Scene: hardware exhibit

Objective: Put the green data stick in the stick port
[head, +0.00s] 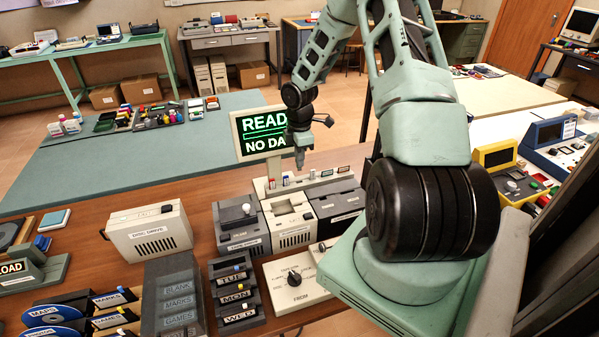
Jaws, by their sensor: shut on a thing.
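My gripper (300,158) points down in front of the right edge of the monitor, above the back of the drive units. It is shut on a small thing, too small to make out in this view. A pale rail (300,182) runs behind the drive units, below my gripper, with several small coloured pieces standing along it. I cannot tell which part of it is the stick port. I cannot make out the green data stick for certain. The monitor (251,134) shows green text, partly covered by my wrist, reading "READ" and "NO DA".
Three drive units (292,222) stand side by side below the rail. A day rack (236,294) and a dial box (295,281) are in front. The blue-green mat (120,170) has free room. My arm hides the right part.

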